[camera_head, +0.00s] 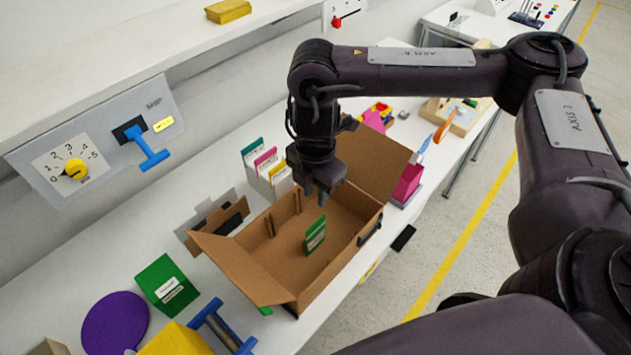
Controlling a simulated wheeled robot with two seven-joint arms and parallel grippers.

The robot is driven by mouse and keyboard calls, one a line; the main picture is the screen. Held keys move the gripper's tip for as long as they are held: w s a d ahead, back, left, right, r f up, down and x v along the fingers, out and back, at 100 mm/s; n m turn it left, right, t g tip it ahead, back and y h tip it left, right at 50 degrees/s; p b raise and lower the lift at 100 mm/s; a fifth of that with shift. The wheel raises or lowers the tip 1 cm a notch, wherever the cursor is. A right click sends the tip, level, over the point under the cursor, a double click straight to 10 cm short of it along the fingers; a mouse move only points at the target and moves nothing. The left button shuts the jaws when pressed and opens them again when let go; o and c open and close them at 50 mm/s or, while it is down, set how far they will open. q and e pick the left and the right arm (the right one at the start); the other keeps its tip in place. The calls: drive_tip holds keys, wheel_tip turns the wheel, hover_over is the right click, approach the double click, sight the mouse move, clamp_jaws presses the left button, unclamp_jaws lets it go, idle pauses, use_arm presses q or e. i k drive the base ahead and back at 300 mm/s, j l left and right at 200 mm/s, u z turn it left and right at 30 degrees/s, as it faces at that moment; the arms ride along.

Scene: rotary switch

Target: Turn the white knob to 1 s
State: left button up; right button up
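A grey wall panel (108,125) at the left bears a white dial plate (48,187) marked with numbers 1 to 5. The knob (75,169) on this plate looks yellow, not white. A small dark mark shows on its left side, towards the 1, but its exact setting is too small to read. I cannot make out a white knob or a "1 s" marking. My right gripper (322,190) hangs fingers down over the open cardboard box, well to the right of the dial and apart from it. Its finger gap is unclear. My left gripper is not in view.
The open cardboard box (278,275) holds a green card (315,236). A blue lever (148,150) stands out beside the dial. A shelf (110,45) overhangs the panel.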

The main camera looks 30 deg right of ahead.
sight(460, 112)
drive_tip(key=k+l, duration=0.35)
drive_tip(key=l, duration=0.15)
drive_tip(key=k+l, duration=0.75)
drive_tip(key=l, duration=0.25)
